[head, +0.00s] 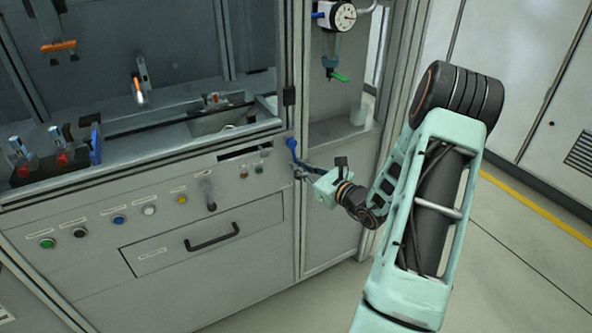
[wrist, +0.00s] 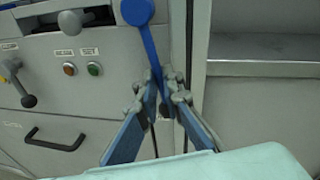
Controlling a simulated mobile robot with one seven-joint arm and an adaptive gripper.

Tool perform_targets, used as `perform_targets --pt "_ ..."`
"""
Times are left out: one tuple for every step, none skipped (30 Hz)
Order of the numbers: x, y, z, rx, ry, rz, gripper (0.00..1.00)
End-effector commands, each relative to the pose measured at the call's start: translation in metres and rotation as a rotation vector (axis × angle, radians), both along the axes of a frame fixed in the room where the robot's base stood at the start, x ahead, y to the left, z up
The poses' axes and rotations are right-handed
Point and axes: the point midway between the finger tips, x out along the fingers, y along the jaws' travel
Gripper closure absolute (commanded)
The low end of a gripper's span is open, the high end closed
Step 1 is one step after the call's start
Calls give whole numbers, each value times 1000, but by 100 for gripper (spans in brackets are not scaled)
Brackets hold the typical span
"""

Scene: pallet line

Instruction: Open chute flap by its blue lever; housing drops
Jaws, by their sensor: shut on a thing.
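The blue lever (head: 292,147) is on the right edge of the machine's front panel, beside a dark slot. In the wrist view the lever (wrist: 150,48) has a round hub at the top and slants down to the right. My gripper (head: 304,172) is at the lever's lower end. In the wrist view my gripper (wrist: 164,84) has its two fingers closed around the lever's lower end, which is partly hidden between them. The dark slot (head: 245,151) lies left of the lever in the head view. I cannot make out the flap or a loose housing.
Left of the lever are buttons, a small black-knobbed lever (head: 209,195) and a drawer with a black handle (head: 212,238). A dial gauge (head: 342,15) hangs above a bay on the right. Open floor (head: 520,240) lies to the right.

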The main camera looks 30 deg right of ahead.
Motion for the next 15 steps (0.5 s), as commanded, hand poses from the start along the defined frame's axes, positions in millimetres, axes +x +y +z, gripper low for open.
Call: perform_targets --pt "0 -2 -1 -24 1 0 100" --pt "0 -3 -1 -39 1 -1 100" --pt "-1 -5 -1 -58 1 -2 100" --pt "0 -6 -1 -71 1 -1 100" --pt "0 -7 -1 -85 0 0 100" --pt "0 -8 0 -104 -2 0 100" --pt "0 -9 1 -116 -2 1 100" --pt "0 -10 1 -128 -2 1 100" --pt "0 -11 1 -145 -3 0 100" --pt "0 -12 1 -156 -4 0 100" --pt "0 -12 2 -166 -4 0 100" --pt "0 -13 2 -179 -4 0 100" --pt "0 -14 3 -188 -5 0 100" --pt "0 -15 3 -198 -5 0 100" --pt "0 -15 3 -209 -6 1 100"
